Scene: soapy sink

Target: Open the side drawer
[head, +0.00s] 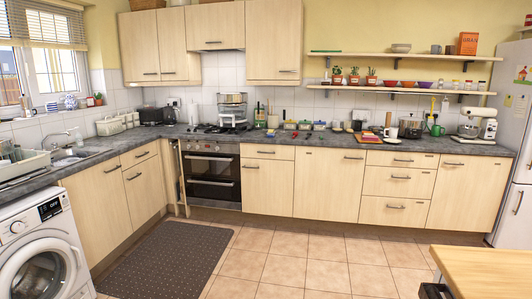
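Several light wood drawers with dark bar handles show in the head view, and I cannot tell which one is the side drawer. One drawer (146,151) is at the top of the left run of units, near the corner. Another drawer (267,152) is just right of the oven. A stack on the right has a top drawer (402,160), a middle drawer (399,179) and a bottom drawer (394,214). All of these look shut. Neither of my grippers can be made out in this view.
A dark mat (165,262) lies on the tiled floor before the oven (212,178). A washing machine (42,250) stands front left, a fridge (514,150) at the right. A wooden-topped table (485,272) fills the lower right corner. The middle floor is clear.

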